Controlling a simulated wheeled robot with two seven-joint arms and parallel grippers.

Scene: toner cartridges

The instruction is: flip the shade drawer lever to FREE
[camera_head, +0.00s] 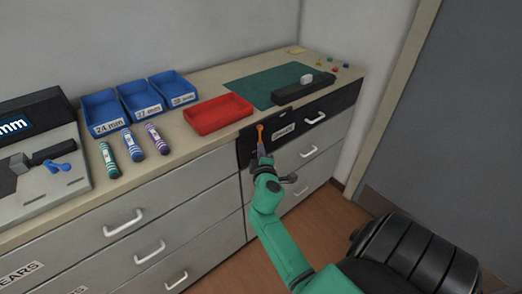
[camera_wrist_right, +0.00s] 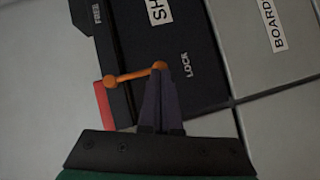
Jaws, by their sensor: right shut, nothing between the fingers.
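The shade drawer (camera_head: 290,131) has a black front at the right end of the cabinet; it also fills the middle of the right wrist view (camera_wrist_right: 185,30). Its orange lever (camera_head: 260,129) stands near the left side of that front. In the wrist view the lever (camera_wrist_right: 135,75) has a round knob at each end, and its right end lies towards the word LOCK; FREE is printed at upper left. My right gripper (camera_head: 262,152) is shut and empty, its fingertips (camera_wrist_right: 159,72) overlapping the lever's LOCK-side end. I cannot tell whether they touch. My left gripper is out of view.
A red tray (camera_head: 218,121) stands on the counter just above the lever. A green mat (camera_head: 250,84) with a black object (camera_head: 303,90) lies behind. Blue bins (camera_head: 139,106) and several toner cartridges (camera_head: 133,144) are to the left. Floor is free before the drawers.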

